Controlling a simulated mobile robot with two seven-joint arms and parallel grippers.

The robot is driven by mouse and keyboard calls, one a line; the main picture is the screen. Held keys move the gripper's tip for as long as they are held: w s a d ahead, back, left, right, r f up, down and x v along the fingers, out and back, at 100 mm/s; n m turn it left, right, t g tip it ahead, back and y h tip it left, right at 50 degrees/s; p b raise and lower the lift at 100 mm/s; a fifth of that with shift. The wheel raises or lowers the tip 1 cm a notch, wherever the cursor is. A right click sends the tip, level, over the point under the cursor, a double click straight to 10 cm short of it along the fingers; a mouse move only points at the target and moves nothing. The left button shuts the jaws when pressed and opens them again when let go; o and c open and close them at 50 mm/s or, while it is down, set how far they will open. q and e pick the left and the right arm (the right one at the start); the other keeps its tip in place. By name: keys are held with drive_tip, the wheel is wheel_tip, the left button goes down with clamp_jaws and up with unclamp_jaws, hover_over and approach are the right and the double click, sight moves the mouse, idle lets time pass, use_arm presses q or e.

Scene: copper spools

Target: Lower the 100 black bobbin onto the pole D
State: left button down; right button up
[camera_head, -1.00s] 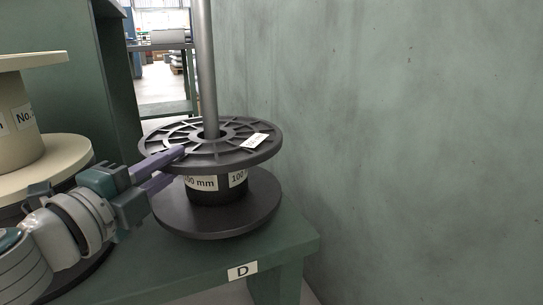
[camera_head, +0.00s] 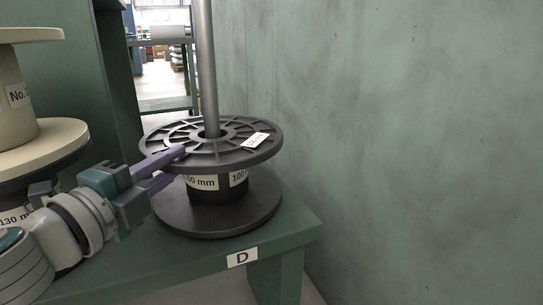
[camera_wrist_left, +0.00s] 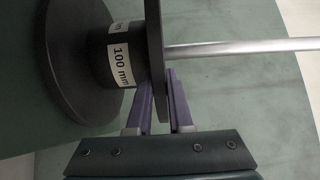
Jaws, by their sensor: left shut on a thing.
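The 100 black bobbin (camera_head: 235,155) is around the grey pole (camera_head: 207,70), which rises through its centre hole. It stands upright just above or on the green table, beside the D label (camera_head: 242,257). I cannot tell whether its lower flange (camera_head: 250,217) touches the table. My left gripper (camera_head: 178,165) is shut on the near left rim of the upper flange. In the left wrist view, the fingers (camera_wrist_left: 158,105) straddle that flange, and the bobbin's 100 mm label (camera_wrist_left: 121,66) shows. My right gripper is not in view.
A stack of beige and black spools (camera_head: 40,145) stands close to my left arm. A grey-green wall (camera_head: 410,140) is on the right, near the table (camera_head: 200,262). A doorway (camera_head: 160,75) opens behind.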

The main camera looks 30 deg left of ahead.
use_arm(q)
drive_tip(key=shift+f, duration=0.2)
drive_tip(key=c, duration=0.7)
unclamp_jaws()
drive_tip(key=shift+w, duration=0.1)
drive_tip(key=shift+c, duration=0.2)
drive_tip(key=shift+f, duration=0.2)
drive_tip(key=s, duration=1)
drive_tip(key=shift+d+r+p, duration=0.15)
drive_tip(key=shift+d+p, duration=0.15)
drive_tip(key=shift+d, duration=0.05)
